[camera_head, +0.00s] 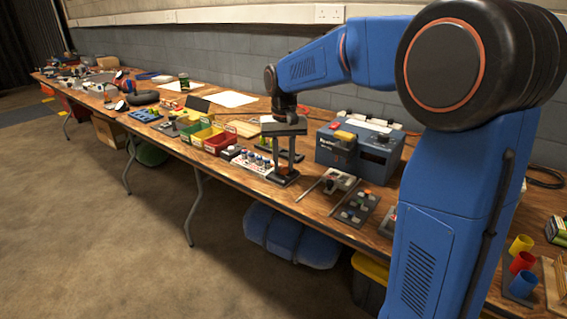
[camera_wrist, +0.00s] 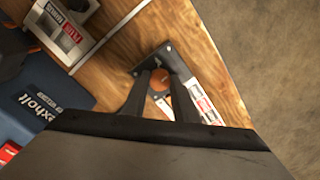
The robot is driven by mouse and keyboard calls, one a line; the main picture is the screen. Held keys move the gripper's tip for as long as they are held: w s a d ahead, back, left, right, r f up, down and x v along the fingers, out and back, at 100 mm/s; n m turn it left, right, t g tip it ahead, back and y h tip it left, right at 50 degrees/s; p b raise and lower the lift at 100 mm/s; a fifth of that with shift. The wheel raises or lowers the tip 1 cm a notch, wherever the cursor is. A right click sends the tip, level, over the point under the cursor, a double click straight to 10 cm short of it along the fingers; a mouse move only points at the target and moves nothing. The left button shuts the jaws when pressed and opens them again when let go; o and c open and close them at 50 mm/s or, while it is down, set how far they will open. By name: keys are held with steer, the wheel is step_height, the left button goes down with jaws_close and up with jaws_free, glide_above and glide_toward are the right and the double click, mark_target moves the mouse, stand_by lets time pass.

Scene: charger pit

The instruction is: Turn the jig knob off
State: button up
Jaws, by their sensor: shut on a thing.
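The jig knob is an orange round piece on a small dark base plate (camera_wrist: 168,55) lying on the wooden bench. In the head view the knob (camera_head: 284,171) shows as a small orange patch low between my fingers. My gripper (camera_head: 284,172) points straight down over the base plate, its two dark fingers shut on the knob. In the wrist view the orange knob (camera_wrist: 184,100) shows partly behind one finger of my gripper (camera_wrist: 165,70). A white label strip with red marks (camera_wrist: 206,106) lies beside it. Its wording and the knob's pointing direction are too small to read.
A blue machine (camera_head: 358,150) stands just right of my gripper. A strip of several knobs (camera_head: 252,161) lies to the left, and coloured bins (camera_head: 219,141) stand beyond it. A grey fixture (camera_head: 338,183) and a dark panel (camera_head: 358,205) lie to the right, near the bench's front edge.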

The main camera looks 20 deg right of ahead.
mark_target(284, 167)
steer(key=n, duration=0.5)
steer(key=shift+n, duration=0.3)
steer(key=n, duration=0.5)
steer(key=shift+d, duration=0.1)
steer(key=shift+n, duration=0.4)
steer(key=o, duration=1.1)
steer(key=shift+c, duration=0.2)
steer(key=shift+r, duration=0.1)
step_height(284, 167, up, 17)
steer(key=shift+s+r, duration=0.1)
